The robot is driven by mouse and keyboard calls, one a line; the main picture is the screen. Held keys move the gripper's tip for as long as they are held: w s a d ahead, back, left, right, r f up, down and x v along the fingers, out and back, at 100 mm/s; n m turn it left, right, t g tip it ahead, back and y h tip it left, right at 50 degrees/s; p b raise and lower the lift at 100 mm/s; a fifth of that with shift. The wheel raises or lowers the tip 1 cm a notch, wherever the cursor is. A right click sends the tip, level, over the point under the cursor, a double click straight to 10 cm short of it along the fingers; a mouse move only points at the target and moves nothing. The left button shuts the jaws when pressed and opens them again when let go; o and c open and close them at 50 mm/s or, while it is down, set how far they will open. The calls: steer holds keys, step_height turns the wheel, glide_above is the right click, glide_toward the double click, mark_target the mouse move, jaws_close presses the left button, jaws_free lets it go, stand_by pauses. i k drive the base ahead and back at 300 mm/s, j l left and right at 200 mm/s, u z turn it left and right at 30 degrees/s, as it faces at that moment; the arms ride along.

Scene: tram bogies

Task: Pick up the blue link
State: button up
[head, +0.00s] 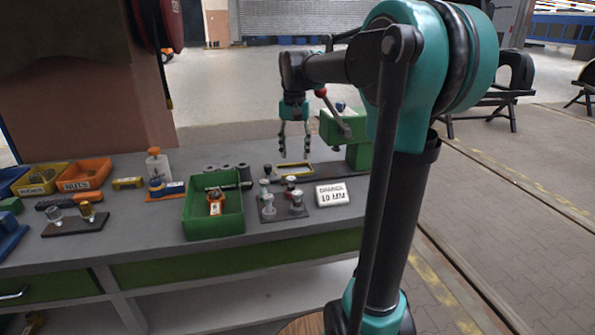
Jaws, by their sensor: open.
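No part is clearly recognisable as the blue link. A small blue piece (174,187) lies on the bench left of the green bin, beside a blue-collared item (156,185) and above an orange strip; it may be the link, but it is too small to tell. Another small blue spot (340,106) shows on top of the green machine at the back. My gripper (295,155) points down, open and empty, over the back right of the bench, above a yellow-edged dark tray (279,171). It is well to the right of the blue piece.
The green bin (192,212) with an orange item inside stands mid-bench. Right of it are a dark stand (284,213) with small metal parts and a white sign (332,195). The green machine (357,155) stands close right of my gripper. Yellow and orange bins (84,185) stand left.

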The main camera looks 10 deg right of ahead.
mark_target(177, 187)
steer(key=i+j, duration=0.1)
steer(key=j, duration=0.25)
steer(key=i+j, duration=0.1)
steer(key=j, duration=0.25)
steer(key=i+j, duration=0.1)
steer(key=j, duration=0.25)
steer(key=j+u, duration=0.1)
steer(key=j, duration=0.2)
steer(key=i, duration=0.05)
